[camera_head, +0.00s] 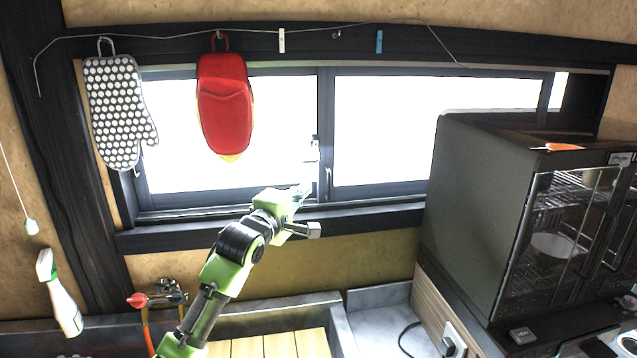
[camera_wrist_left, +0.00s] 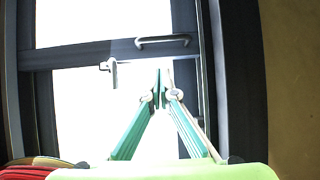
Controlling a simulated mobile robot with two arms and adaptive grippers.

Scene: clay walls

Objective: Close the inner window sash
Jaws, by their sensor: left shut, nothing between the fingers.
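The dark-framed window has two sashes side by side, a left sash (camera_head: 165,186) and a right sash (camera_head: 375,190). Their stiles meet near the middle. A narrow bright strip shows right of the right sash's far stile (camera_head: 545,93). A small pale latch (camera_head: 312,150) and a handle (camera_head: 327,184) sit at the middle stiles; the left wrist view also shows the handle (camera_wrist_left: 162,41) and the latch (camera_wrist_left: 111,71). My left gripper (camera_head: 303,190) is shut and empty in front of the glass, beside the middle stiles. Its fingertips (camera_wrist_left: 162,92) show together in the wrist view. My right gripper is out of view.
A dotted oven mitt (camera_head: 118,112) and a red mitt (camera_head: 224,105) hang from a wire before the left sash. A dark cabinet (camera_head: 480,190) stands before the right end of the window. A spray bottle (camera_head: 62,300) and a red-handled tap (camera_head: 140,300) are at lower left.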

